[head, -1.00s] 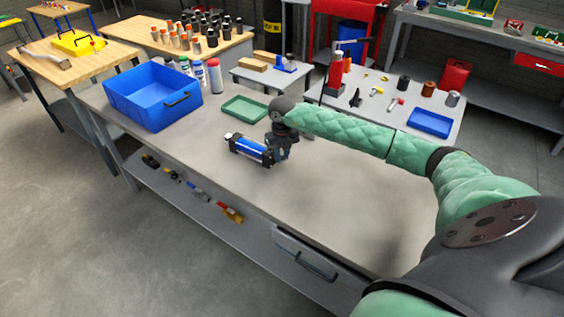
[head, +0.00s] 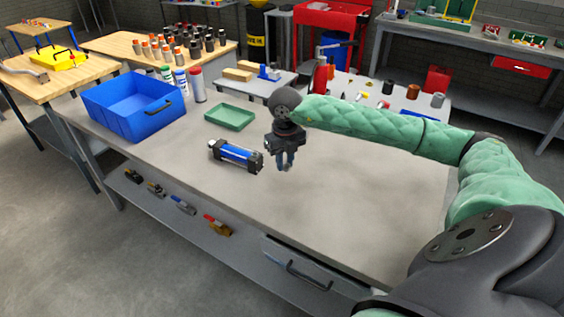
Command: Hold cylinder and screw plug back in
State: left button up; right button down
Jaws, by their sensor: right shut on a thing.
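The cylinder (head: 238,154) lies on its side on the grey workbench, with a blue barrel and dark end blocks. My right gripper (head: 285,167) points down just to the right of the cylinder's right end, with a small gap between them. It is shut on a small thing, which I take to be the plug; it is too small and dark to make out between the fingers. I cannot make out a plug hole on the cylinder. My left gripper is not in view.
A blue bin (head: 133,105) and a green tray (head: 230,117) stand behind the cylinder, with several bottles near the bin. The workbench (head: 345,205) is clear at the front and right.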

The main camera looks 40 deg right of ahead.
dwell(0.4)
jog(key=a+f+n, duration=0.1)
jog(key=a+n, duration=0.2)
jog(key=n, duration=0.3)
jog(key=a+f+n, duration=0.2)
jog(key=a+n, duration=0.2)
jog(key=n, duration=0.2)
jog(key=w+a+f+n, duration=0.1)
jog(key=a+n, duration=0.2)
jog(key=n, duration=0.2)
jog(key=shift+a+f+n, duration=0.2)
jog(key=shift+f+n, duration=0.2)
jog(key=a+f+n, duration=0.3)
jog(key=a+n, duration=0.8)
jog(key=n, duration=0.8)
jog(key=shift+s+a+n, duration=0.2)
jog(key=shift+a+n, duration=0.1)
jog(key=shift+f, duration=0.1)
